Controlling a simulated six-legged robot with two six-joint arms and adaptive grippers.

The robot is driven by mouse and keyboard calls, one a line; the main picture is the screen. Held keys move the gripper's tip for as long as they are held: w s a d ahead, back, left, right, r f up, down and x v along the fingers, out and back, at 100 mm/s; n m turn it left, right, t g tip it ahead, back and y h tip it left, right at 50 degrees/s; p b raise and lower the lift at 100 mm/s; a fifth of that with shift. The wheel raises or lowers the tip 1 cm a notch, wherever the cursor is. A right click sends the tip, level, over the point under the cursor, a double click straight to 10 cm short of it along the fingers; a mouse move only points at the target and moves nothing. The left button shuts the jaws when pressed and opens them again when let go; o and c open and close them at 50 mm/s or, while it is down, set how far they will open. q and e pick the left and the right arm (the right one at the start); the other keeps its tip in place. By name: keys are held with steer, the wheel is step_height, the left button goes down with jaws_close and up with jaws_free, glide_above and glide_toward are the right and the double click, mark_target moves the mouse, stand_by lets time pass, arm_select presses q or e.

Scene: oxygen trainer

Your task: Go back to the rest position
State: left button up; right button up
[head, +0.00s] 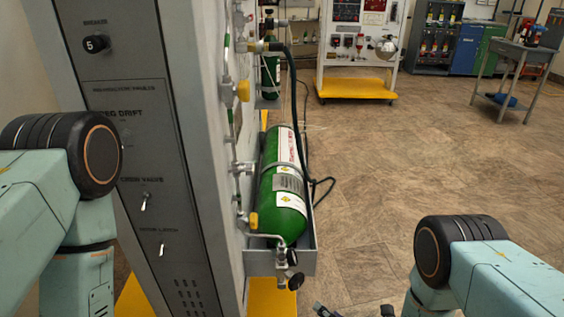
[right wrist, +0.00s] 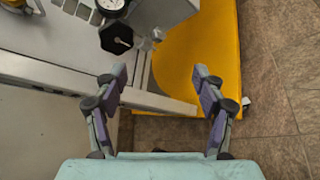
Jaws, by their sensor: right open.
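My right gripper (right wrist: 158,90) is open and empty in the right wrist view, its two purple-grey fingers spread apart. Below it are a grey frame bar and a yellow base. In the head view only the tips of the right gripper (head: 353,312) show at the bottom edge, right of the oxygen trainer. My right arm (head: 480,265) comes in from the lower right. My left arm (head: 60,200) stands at the left in front of the grey panel (head: 150,130); its gripper is out of view.
A green cylinder (head: 283,190) lies in a grey bracket on the trainer's side, with a black valve knob (right wrist: 116,37) near my right gripper. A yellow base (right wrist: 210,60) sits below. Farther back stand a white panel cart (head: 335,65) and a grey table (head: 515,50). The tiled floor at right is clear.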

steer(key=s+d+r+m+g+h, duration=0.2)
steer(key=s+d+m+g, duration=0.1)
steer(key=s+m, duration=0.6)
steer(key=s+d+r+m+g+h+p, duration=0.1)
steer(key=s+d+r+m+g+h, duration=0.1)
steer(key=s+m, duration=0.8)
steer(key=s+d+r+m+g+h, duration=0.2)
steer(key=s+d+m+g+h, duration=0.2)
steer(key=s+m, duration=0.5)
steer(key=d+m+g, duration=0.1)
steer(key=m+g, duration=0.1)
steer(key=m, duration=0.2)
steer(key=shift+s+d+g, duration=0.25)
steer(key=shift+d+g, duration=0.05)
steer(key=shift+g, duration=0.1)
